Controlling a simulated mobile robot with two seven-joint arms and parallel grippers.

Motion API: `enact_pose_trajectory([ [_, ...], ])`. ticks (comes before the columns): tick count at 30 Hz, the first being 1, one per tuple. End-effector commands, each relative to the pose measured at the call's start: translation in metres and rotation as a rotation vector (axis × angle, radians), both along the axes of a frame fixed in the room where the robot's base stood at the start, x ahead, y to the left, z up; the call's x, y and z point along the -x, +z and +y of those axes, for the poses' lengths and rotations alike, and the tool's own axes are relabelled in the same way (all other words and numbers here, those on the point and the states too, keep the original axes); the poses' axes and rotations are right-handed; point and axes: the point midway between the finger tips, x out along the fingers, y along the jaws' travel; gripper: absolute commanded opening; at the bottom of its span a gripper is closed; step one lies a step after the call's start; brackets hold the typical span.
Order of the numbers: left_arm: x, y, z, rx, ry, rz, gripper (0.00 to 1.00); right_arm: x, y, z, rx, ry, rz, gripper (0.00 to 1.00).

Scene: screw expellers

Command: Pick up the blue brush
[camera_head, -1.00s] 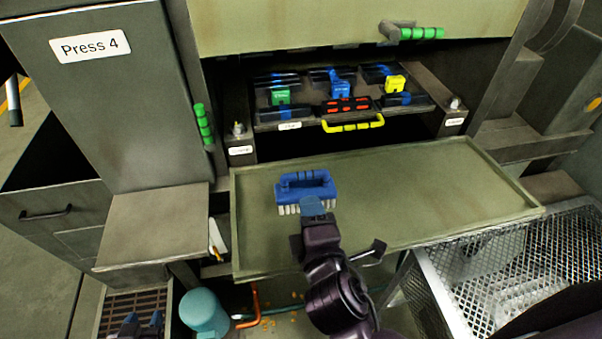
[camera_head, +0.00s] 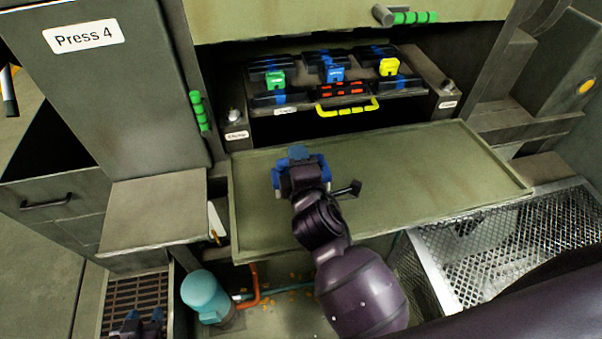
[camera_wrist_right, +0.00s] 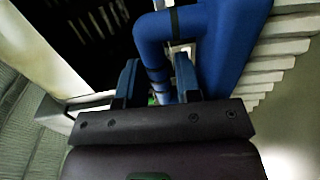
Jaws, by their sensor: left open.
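The blue brush (camera_head: 317,170) lies on the green tray (camera_head: 420,180) below the press opening, mostly covered by my right gripper in the head view. My right gripper (camera_head: 296,156) is over it. In the right wrist view, the brush's blue handle (camera_wrist_right: 155,55) runs between the two blue fingers of my right gripper (camera_wrist_right: 157,85), which stand apart with a gap at the left finger. White bristles (camera_wrist_right: 287,50) show at the right. My left gripper (camera_head: 143,322) is open, low at the bottom left, away from the brush.
The press opening holds a rack with green (camera_head: 275,80), blue (camera_head: 333,73) and yellow (camera_head: 389,67) tagged parts and a yellow handle (camera_head: 347,108). A perforated metal bin (camera_head: 500,235) stands at the right. The tray's right half is clear.

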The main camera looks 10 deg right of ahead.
Motion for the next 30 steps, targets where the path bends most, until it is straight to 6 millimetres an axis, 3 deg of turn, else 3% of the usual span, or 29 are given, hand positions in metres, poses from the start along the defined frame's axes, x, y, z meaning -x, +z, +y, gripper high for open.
enact_pose_trajectory([
  [9,0.0036,-0.0036,0.0006,0.000,0.002,0.010,0.43,-0.0048,-0.0005,0.0000,-0.001,0.000,0.000,0.31],
  [15,0.0036,-0.0035,0.0006,0.000,0.002,0.010,0.43,-0.0047,-0.0006,-0.0001,-0.001,0.000,0.000,0.01],
  [30,0.0032,-0.0035,0.0004,0.000,0.002,0.008,0.43,-0.0050,0.0068,-0.0001,-0.002,0.001,-0.004,0.00],
])
